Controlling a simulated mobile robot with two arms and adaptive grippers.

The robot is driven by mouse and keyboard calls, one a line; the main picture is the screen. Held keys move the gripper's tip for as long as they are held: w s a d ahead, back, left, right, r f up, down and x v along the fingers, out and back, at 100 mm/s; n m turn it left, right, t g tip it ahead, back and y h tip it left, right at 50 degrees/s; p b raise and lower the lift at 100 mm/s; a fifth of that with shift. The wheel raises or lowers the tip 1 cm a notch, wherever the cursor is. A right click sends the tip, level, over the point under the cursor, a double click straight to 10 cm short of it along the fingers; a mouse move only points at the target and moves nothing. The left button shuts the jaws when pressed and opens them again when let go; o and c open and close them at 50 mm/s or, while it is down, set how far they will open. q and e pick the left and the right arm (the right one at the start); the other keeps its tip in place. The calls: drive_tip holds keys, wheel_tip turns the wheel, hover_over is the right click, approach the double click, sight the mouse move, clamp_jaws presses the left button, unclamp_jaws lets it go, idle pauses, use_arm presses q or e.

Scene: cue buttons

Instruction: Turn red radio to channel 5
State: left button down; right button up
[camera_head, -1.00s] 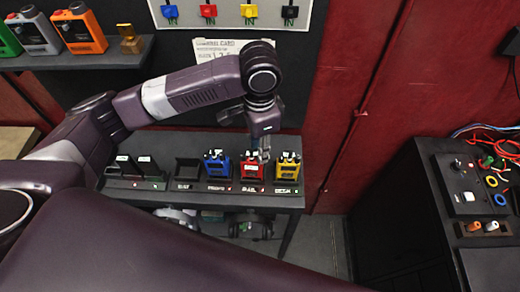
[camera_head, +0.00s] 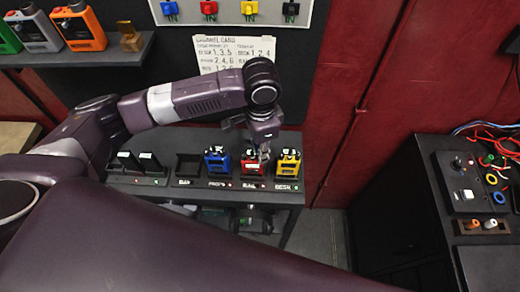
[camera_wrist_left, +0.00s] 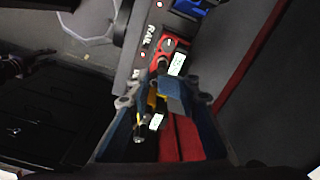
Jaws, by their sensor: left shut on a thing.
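The red radio (camera_head: 251,168) stands in the slot marked RAIL on the black shelf, between the blue radio (camera_head: 217,160) and the yellow radio (camera_head: 289,162). My left gripper (camera_head: 264,152) reaches down over the red radio's top right. In the left wrist view my left gripper (camera_wrist_left: 164,100) is shut, its blue-lined fingers close around the dark knob or stub on the red radio's (camera_wrist_left: 176,62) top. A small pale display shows on that radio, its digit too small to read. The yellow radio (camera_wrist_left: 157,118) is partly hidden behind the fingers. My right gripper is not in view.
A channel card (camera_head: 235,52) with handwritten numbers hangs on the wall behind my arm. An empty slot marked BAR (camera_head: 187,167) is left of the blue radio. A black console (camera_head: 455,190) with plugs and cables stands at the right. A higher shelf (camera_head: 85,52) holds more radios.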

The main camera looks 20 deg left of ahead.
use_arm(q)
drive_tip(key=shift+m, duration=0.5)
drive_tip(key=m, duration=0.3)
drive_tip(key=shift+m, duration=0.3)
drive_tip(key=shift+f+m, duration=0.1)
drive_tip(key=shift+m, duration=1.5)
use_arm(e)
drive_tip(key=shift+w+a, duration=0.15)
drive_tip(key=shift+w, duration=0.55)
use_arm(q)
drive_tip(key=shift+s, duration=0.1)
drive_tip(key=c, duration=2)
unclamp_jaws()
drive_tip(key=shift+a, duration=0.1)
drive_tip(key=shift+o, duration=0.2)
drive_tip(key=shift+r, duration=0.2)
wheel_tip(320, 180, up, 12)
drive_tip(key=shift+f, duration=0.2)
